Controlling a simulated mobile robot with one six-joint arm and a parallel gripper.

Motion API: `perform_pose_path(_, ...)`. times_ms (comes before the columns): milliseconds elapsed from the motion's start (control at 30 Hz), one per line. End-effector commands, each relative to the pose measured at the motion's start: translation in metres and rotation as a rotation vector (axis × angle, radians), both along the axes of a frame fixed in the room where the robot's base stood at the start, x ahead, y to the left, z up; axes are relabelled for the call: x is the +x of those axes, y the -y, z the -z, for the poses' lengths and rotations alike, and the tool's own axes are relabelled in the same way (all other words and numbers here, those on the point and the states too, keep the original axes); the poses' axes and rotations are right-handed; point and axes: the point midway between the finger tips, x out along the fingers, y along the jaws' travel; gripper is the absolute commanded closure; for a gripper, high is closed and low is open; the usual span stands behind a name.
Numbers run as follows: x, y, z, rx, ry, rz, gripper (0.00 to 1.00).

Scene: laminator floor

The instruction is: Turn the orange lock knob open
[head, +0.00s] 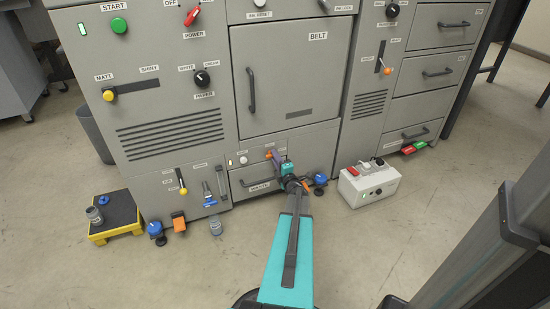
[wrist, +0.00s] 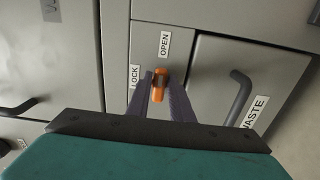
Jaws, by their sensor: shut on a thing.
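The orange lock knob (wrist: 157,85) is on a grey panel, between the LOCK label (wrist: 134,77) and the OPEN label (wrist: 164,44) in the wrist view. My gripper (wrist: 158,88) is shut on the knob, with one finger on each side of it. In the wrist view the knob's long side runs nearly up and down the picture, its top end toward the OPEN label. In the head view the knob (head: 270,154) shows as a small orange spot at my gripper (head: 280,163), low on the machine front; my wrist hides part of that panel.
The WASTE drawer (head: 249,185) with its handle (wrist: 239,95) is right beside the knob. A light grey box with buttons (head: 368,187) stands on the floor to the right. A yellow step (head: 117,230) stands at the left. The floor in front is mostly clear.

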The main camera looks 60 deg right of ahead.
Motion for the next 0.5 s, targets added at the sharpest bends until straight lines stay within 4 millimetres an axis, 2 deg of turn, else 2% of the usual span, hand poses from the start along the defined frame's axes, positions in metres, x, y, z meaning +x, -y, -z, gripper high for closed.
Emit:
perform_pose_path(300,0.0034,-0.0024,-0.0001,-0.001,0.001,-0.008,1.0)
perform_pose_path(333,0.0034,-0.0024,-0.0001,-0.001,0.0,-0.008,0.78)
perform_pose_path(433,0.003,-0.002,-0.0001,-0.001,0.0,-0.007,0.61)
perform_pose_path(500,0.0023,-0.0016,0.0,-0.001,0.001,-0.005,0.61)
